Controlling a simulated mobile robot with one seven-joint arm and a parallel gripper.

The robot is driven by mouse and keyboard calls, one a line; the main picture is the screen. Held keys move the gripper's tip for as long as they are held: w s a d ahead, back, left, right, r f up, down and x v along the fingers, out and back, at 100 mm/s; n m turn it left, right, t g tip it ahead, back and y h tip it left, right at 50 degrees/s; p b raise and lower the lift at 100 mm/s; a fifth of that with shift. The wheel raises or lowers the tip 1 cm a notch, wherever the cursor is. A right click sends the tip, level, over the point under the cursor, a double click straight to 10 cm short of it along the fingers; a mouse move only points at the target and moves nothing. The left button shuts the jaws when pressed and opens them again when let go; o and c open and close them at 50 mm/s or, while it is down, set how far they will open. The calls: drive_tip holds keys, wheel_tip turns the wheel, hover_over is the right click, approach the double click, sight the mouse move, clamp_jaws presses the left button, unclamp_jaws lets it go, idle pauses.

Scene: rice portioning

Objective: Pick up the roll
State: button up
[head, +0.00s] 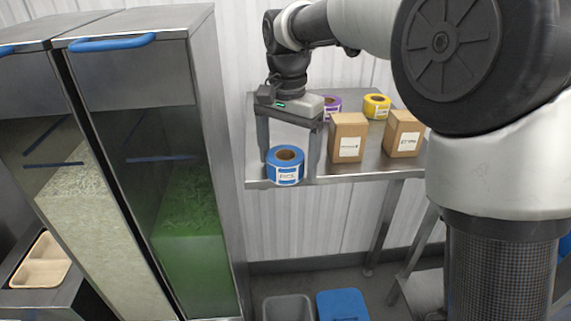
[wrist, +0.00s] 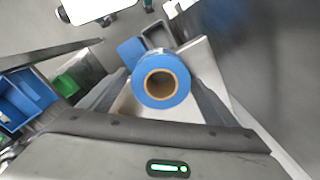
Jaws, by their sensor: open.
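A blue roll (head: 286,166) with a brown core and a white label stands at the front edge of the metal table. My gripper (head: 289,172) is open and points down, with its fingers on either side of the roll in the head view. In the wrist view the blue roll (wrist: 162,80) shows from above, between the finger tips of my open gripper (wrist: 160,95). I cannot tell whether the fingers touch it. A purple roll (head: 332,105) and a yellow roll (head: 377,106) stand farther back on the table.
Two brown boxes (head: 348,137) (head: 403,133) stand right of the blue roll on the metal table (head: 333,172). Tall dispensers (head: 150,150) with white and green contents stand left. Grey (head: 288,308) and blue (head: 343,305) bins sit on the floor below.

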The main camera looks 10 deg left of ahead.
drive_tip(key=shift+r, duration=0.1)
drive_tip(key=c, duration=1.2)
